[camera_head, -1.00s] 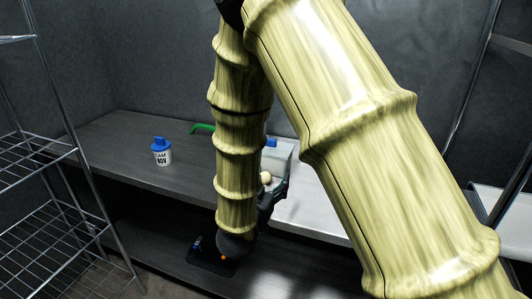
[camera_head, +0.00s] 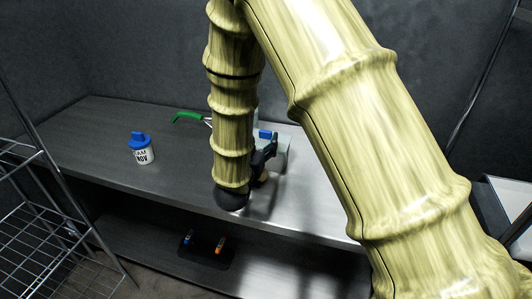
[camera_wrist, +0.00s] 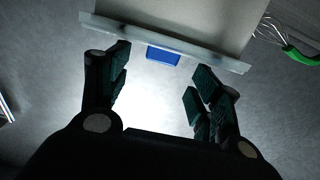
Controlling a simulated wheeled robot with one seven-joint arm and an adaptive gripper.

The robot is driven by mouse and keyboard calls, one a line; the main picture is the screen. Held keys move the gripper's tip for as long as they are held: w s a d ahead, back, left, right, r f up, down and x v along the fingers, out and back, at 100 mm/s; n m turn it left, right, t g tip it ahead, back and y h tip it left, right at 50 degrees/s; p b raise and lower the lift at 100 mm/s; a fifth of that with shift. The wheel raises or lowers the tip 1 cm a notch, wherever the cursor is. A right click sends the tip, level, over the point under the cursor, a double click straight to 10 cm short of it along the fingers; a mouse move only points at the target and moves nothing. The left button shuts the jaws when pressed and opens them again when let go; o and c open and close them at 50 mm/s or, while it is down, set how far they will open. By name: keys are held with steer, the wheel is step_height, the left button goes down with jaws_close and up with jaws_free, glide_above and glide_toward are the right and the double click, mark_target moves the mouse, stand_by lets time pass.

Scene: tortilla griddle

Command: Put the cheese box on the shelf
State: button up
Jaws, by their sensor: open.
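A pale grey box with a blue tab (camera_head: 286,148), which seems to be the cheese box, stands on the counter, partly hidden behind my arm and gripper. In the wrist view the box (camera_wrist: 190,22) fills the top, with its light rim and blue tab facing me. My gripper (camera_wrist: 160,75) is open and empty. Its fingers are spread either side of the blue tab, just short of the rim as seen; contact cannot be told. In the head view my gripper (camera_head: 266,154) is low, in front of the box. A wire shelf rack (camera_head: 45,215) stands at the left.
A white tub with a blue lid (camera_head: 142,152) stands on the counter (camera_head: 95,130) at the left. A green-handled whisk (camera_head: 188,116) lies behind my arm. A dark pad with blue and orange items (camera_head: 206,250) lies on the lower level. Another rack stands at the right.

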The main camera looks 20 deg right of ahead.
mark_target(265, 133)
steer(key=shift+w+d+f, duration=0.15)
steer(key=shift+w+f, duration=0.25)
steer(key=shift+w, duration=0.25)
steer(key=shift+w+d+r, duration=0.25)
steer(key=shift+d+r, duration=0.1)
steer(key=shift+d, duration=0.1)
steer(key=x, duration=0.1)
steer(key=p+x, duration=0.1)
steer(key=x, duration=0.1)
steer(key=shift+w+d+f, duration=0.1)
steer(key=shift+w+f, duration=0.1)
steer(key=shift+w, duration=0.1)
steer(key=shift+s+r, duration=0.1)
jaws_close()
